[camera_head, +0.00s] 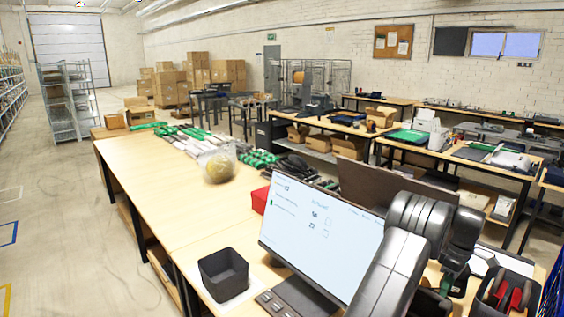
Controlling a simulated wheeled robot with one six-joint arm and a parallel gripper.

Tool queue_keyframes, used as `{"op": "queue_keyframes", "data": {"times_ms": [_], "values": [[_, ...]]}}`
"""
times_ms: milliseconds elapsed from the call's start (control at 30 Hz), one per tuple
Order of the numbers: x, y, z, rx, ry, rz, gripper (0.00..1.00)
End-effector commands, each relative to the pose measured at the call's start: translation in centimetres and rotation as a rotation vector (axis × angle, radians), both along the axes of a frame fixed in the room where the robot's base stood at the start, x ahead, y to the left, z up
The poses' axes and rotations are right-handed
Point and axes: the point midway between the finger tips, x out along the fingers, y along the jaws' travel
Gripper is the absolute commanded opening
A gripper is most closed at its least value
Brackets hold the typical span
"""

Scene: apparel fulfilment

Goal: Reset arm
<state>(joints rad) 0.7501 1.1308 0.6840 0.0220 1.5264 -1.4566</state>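My arm fills the lower right of the head view, its grey links folded up over the workbench and bent down again. My gripper (452,280) seems to be at the low end of the arm, right of the monitor. It is largely hidden behind the links, and its fingers cannot be made out. I cannot tell whether it holds anything.
A monitor (318,235) stands close left of my arm on the long wooden bench (150,182). A black open bin (223,274) sits at its front left. A bagged yellowish item (218,165) and green-and-grey rolls lie farther back. A dark box with red-handled tools (507,296) is right.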

Motion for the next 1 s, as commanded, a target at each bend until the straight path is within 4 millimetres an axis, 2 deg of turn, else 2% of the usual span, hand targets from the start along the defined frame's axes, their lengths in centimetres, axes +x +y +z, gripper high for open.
{"op": "queue_keyframes", "data": {"times_ms": [200, 633, 833, 1000], "values": [[-0.3, 0.3, -1.7, -0.001, -0.001, 0.0, 0.31], [-0.3, 0.3, -1.6, -0.005, -0.004, 0.0, 0.31], [-0.1, 0.1, -0.8, -0.002, -0.001, 0.0, 0.31], [0.3, -0.3, 1.3, -0.002, -0.003, 0.0, 0.31]]}}
